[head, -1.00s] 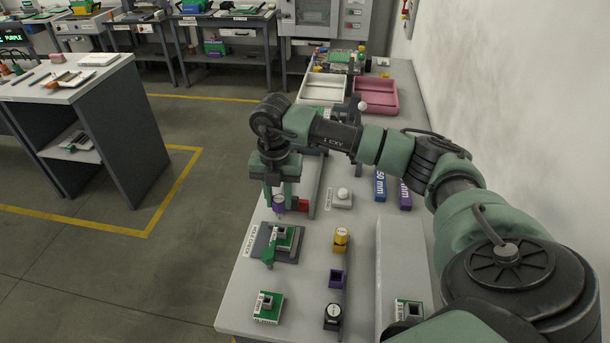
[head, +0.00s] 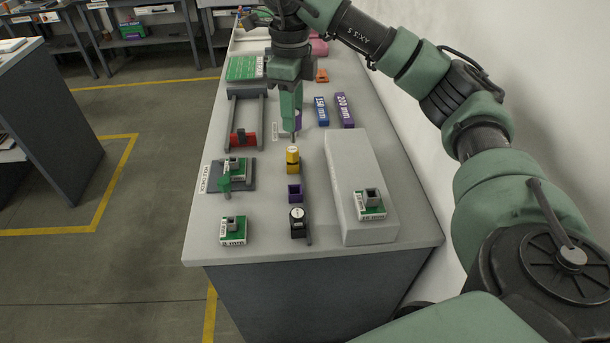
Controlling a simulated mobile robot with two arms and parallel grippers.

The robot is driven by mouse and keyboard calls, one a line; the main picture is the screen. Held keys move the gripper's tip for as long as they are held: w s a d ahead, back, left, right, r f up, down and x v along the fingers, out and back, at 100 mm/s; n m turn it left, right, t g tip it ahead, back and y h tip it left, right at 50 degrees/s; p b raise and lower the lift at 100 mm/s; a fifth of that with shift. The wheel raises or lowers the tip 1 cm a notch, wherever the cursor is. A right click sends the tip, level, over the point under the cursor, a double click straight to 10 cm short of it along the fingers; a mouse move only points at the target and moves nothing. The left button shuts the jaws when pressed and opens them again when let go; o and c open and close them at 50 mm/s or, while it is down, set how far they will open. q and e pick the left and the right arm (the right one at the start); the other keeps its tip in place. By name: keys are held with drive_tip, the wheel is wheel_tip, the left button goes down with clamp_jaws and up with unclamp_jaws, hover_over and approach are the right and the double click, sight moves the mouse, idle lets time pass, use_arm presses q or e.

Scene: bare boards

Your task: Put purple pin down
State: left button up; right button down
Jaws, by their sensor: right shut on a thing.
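My right gripper (head: 292,108) points down over the bench, shut on the purple pin. The purple pin (head: 298,121) shows only as a small purple part beside the green fingers; they hide most of it. It is beyond the yellow pin (head: 292,152), which stands in a yellow holder. Nearer in the same row is an empty purple square holder (head: 295,193), then a black holder with a white-topped black pin (head: 297,217). I cannot tell whether the purple pin touches anything below. My left gripper is not in view.
A fixture with a red block (head: 243,140) and a green board on a dark plate (head: 236,170) are left of the row. Another board (head: 233,230) sits near the front edge. A grey raised block (head: 350,180) and blue (head: 321,112) and purple bars (head: 344,110) are right.

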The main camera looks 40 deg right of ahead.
wheel_tip(320, 180, down, 19)
drive_tip(key=p, duration=0.3)
drive_tip(key=shift+w+r, duration=0.1)
drive_tip(key=shift+r, duration=0.05)
drive_tip(key=c, duration=1.1)
unclamp_jaws()
drive_tip(key=shift+o, duration=0.2)
